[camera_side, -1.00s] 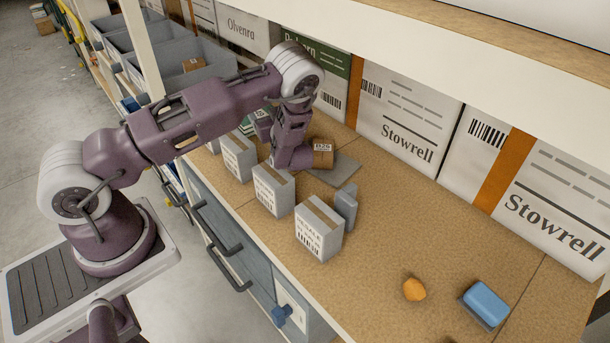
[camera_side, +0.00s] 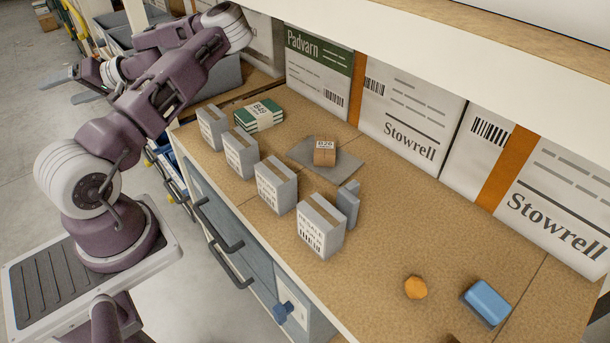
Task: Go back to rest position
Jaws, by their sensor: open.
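My gripper (camera_side: 62,87) is at the upper left, out past the left end of the shelf board. Its two grey fingers are apart, with nothing seen between them. My arm is folded up and back above the left end of the board. A small brown box marked B26 (camera_side: 324,153) sits on a flat grey mat (camera_side: 346,167) on the board, well clear of my gripper.
Several pale cartons (camera_side: 320,228) stand in a row along the board's front edge. A small grey block (camera_side: 348,204) is beside the nearest carton. A green banded stack (camera_side: 259,114), an orange lump (camera_side: 415,287) and a blue block (camera_side: 486,301) lie on the board. Large Stowrell cartons (camera_side: 408,115) line the back.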

